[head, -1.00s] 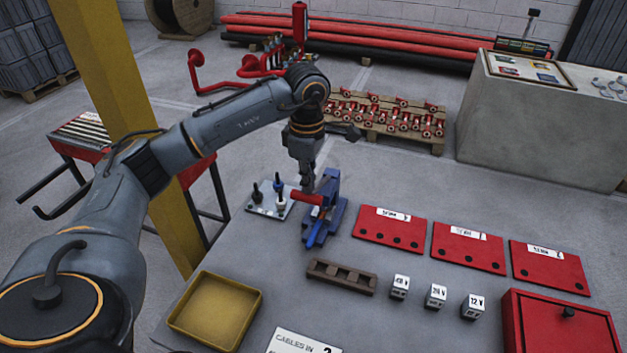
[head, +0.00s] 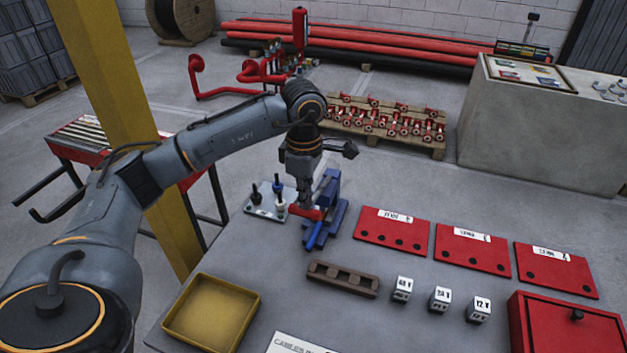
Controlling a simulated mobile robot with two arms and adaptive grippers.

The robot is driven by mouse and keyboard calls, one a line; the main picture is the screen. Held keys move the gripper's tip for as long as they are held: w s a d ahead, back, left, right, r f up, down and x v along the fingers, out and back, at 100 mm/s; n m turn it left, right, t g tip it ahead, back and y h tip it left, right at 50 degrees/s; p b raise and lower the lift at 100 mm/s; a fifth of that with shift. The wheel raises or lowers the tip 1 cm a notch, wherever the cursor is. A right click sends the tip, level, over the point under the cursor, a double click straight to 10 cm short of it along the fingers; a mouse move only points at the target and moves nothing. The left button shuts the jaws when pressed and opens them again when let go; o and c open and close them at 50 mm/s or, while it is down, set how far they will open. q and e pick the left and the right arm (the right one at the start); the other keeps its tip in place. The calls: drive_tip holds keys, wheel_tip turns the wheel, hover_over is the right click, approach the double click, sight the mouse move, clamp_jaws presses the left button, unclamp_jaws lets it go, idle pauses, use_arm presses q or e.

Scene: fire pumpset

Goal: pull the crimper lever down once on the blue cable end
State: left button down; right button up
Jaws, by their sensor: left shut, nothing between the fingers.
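The blue crimper (head: 329,213) stands on the grey table with its red lever handle (head: 307,214) low, pointing left. My left gripper (head: 304,203) is shut and empty. It points down, with its fingertips at the top of the red handle, which they seem to touch. A small metal plate (head: 262,212) just left of the crimper holds upright cable ends, a black one (head: 256,195) and a blue one (head: 278,186). I cannot tell whether a cable end sits in the crimper's jaws, since the gripper and handle cover that part. My right gripper is out of view.
A brown slotted block (head: 343,279), white voltage cubes (head: 439,299) and a yellow tray (head: 211,309) lie nearer. Red plates (head: 472,249) lie to the right, with a red box (head: 566,335) in front. A yellow post (head: 115,100) stands behind my left arm.

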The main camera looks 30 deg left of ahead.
use_arm(q)
drive_tip(key=shift+s+f, duration=0.15)
drive_tip(key=shift+f, duration=0.35)
drive_tip(key=shift+s+d+f+b, duration=0.1)
drive_tip(key=shift+s+f+b, duration=0.1)
drive_tip(key=shift+f+b, duration=0.5)
drive_tip(key=shift+s+d+f+b, duration=0.1)
drive_tip(key=shift+s+f+b, duration=0.05)
drive_tip(key=shift+f+b, duration=0.5)
drive_tip(key=shift+f+b, duration=0.85)
drive_tip(key=shift+f, duration=0.3)
wheel_tip(320, 180, up, 17)
drive_tip(key=p, duration=1.1)
hover_over(304, 213)
drive_tip(key=shift+w+a+r, duration=0.15)
drive_tip(key=shift+w, duration=0.05)
